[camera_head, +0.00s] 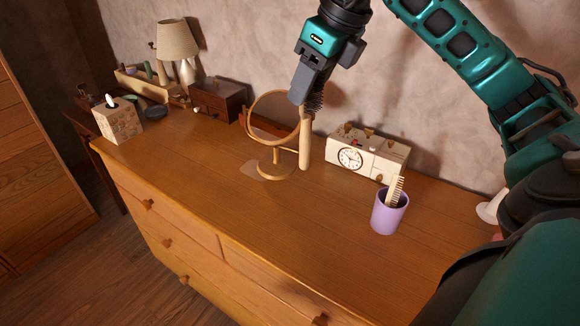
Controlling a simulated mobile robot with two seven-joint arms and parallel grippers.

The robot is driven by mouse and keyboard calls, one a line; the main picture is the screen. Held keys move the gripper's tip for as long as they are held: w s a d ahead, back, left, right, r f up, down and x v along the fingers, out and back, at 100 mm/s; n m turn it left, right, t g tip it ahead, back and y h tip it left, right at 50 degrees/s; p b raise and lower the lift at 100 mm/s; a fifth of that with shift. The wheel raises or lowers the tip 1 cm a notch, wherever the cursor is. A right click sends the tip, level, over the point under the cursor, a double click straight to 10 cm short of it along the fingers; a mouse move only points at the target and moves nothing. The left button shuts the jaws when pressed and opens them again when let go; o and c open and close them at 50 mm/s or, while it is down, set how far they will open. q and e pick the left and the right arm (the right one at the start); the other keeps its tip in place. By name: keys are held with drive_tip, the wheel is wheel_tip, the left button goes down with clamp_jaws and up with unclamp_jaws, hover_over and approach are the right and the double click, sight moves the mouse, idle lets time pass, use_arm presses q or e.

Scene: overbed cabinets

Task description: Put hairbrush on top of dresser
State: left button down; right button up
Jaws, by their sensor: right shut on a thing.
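My right gripper (303,88) comes in from the upper right and is shut on the hairbrush (305,147). The hairbrush hangs roughly upright, with its dark bristles near the fingers and its pale wooden handle pointing down. The handle's lower end is low over the wooden dresser (230,190); I cannot tell if it touches the top. The brush overlaps the right edge of the round mirror (275,171) in the picture. My left gripper is not in view.
A cream clock radio (368,155) and a purple cup (390,217) holding a comb (397,188) stand to the right. A dark wooden box (217,100), tissue box (118,122) and lamp (177,42) stand to the left. The dresser's front middle is clear.

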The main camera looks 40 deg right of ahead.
sight(309, 148)
wheel_tip(309, 148, down, 14)
drive_tip(key=b, duration=0.3)
drive_tip(key=shift+r, duration=0.25)
wheel_tip(309, 148, down, 4)
drive_tip(key=shift+f, duration=0.35)
drive_tip(key=shift+f+b, duration=0.2)
drive_tip(key=shift+b, duration=0.2)
drive_tip(key=o, duration=1.1)
drive_tip(key=shift+r, duration=0.1)
drive_tip(key=shift+c, duration=0.2)
